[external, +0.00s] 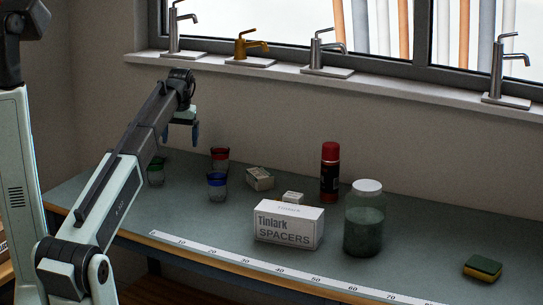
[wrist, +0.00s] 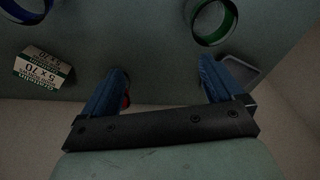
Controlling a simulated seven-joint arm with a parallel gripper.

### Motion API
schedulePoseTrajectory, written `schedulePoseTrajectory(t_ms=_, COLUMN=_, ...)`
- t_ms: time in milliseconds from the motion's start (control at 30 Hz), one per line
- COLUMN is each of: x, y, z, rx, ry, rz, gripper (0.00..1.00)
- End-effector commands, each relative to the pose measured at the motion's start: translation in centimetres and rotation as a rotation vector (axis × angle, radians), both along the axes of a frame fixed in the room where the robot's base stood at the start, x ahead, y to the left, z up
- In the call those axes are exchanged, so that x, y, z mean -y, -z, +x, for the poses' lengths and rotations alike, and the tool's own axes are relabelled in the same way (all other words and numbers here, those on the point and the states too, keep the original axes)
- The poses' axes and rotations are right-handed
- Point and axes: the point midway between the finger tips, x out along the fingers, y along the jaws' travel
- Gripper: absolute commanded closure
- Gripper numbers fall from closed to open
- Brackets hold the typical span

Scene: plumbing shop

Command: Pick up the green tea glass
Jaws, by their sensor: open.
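The green tea glass (external: 155,174) stands upright on the bench at the left, partly beside my arm in the external view. In the wrist view its green rim (wrist: 214,40) shows at the top right, just beyond the right fingertip. My gripper (external: 181,136) is raised above the back left of the bench, higher than the glass and to its right in the external view. Its blue fingers are spread with nothing between them in the wrist view (wrist: 163,72). The fingers are apart from the green glass.
A blue glass (external: 217,187) and a red glass (external: 220,158) stand right of the green one. Small boxes (external: 260,179), a Tinlark spacers box (external: 288,228), a red-capped can (external: 330,174), a jar (external: 364,222) and a sponge (external: 482,268) stand farther right. A wall rises behind.

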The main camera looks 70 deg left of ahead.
Motion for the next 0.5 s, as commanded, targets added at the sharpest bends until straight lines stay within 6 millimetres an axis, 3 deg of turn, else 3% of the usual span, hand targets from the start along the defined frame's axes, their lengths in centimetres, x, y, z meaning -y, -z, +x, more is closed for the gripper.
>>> schedulePoseTrajectory(t_ms=33, x=-0.8, y=-0.1, z=-1.8, rx=0.011, ry=-0.067, rz=-0.028, gripper=0.06)
schedulePoseTrajectory(t_ms=200, x=-2.1, y=-0.3, z=-6.2, rx=0.036, ry=-0.246, rz=-0.11, gripper=0.06)
schedulePoseTrajectory(t_ms=333, x=-2.5, y=-0.4, z=-7.9, rx=0.046, ry=-0.319, rz=-0.145, gripper=0.06)
schedulePoseTrajectory(t_ms=500, x=-2.5, y=0.5, z=-8.6, rx=0.049, ry=-0.348, rz=-0.16, gripper=0.06)
